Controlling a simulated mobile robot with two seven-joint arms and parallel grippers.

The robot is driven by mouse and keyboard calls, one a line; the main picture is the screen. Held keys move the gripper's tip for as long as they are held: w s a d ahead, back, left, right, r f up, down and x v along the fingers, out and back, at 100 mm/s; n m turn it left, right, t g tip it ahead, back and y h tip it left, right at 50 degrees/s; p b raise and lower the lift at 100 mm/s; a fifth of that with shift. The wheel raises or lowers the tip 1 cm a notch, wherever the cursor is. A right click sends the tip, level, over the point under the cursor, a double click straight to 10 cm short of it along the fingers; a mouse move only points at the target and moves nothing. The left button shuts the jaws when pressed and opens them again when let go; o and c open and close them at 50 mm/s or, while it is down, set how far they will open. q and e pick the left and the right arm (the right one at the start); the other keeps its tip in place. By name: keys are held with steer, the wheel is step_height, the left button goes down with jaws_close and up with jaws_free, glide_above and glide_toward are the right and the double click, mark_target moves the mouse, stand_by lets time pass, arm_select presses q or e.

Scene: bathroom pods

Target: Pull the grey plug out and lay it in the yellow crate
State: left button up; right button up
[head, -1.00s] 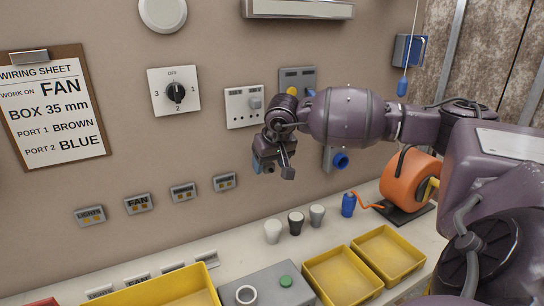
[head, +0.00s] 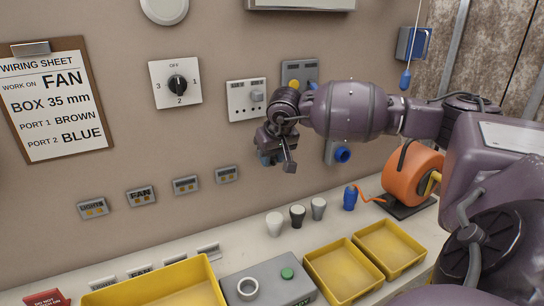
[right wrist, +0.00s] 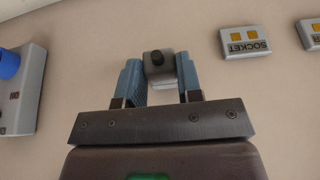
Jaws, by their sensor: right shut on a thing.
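My right gripper (head: 270,157) is close to the wall, below the white socket plate. In the right wrist view its blue fingers (right wrist: 160,82) are shut on a grey block with a dark round stub, which looks like the grey plug (right wrist: 154,74). A whitish part shows just beneath the block; I cannot tell whether the plug is seated in something. Yellow crates stand on the counter: a large one (head: 150,281) at the front and two smaller ones, one in the middle (head: 316,290) and one at right (head: 372,270). My left gripper is not in view.
A white plate (head: 240,110) with a grey block on it and a rotary switch (head: 177,84) are on the wall. A blue knob (head: 343,155) is right of the gripper. Three cups (head: 297,216), a blue bottle (head: 350,198) and an orange reel (head: 412,178) stand on the counter.

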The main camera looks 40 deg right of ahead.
steer(key=shift+s, duration=0.1)
steer(key=shift+s+a, duration=0.1)
steer(key=shift+s, duration=0.1)
stand_by(0.4)
steer(key=shift+s, duration=0.2)
steer(key=shift+s+a, duration=0.1)
stand_by(0.7)
steer(key=shift+s, duration=0.15)
steer(key=shift+s+a+p, duration=0.25)
steer(key=shift+s, duration=0.45)
steer(key=shift+s+a+p, duration=0.2)
steer(key=shift+s, duration=0.45)
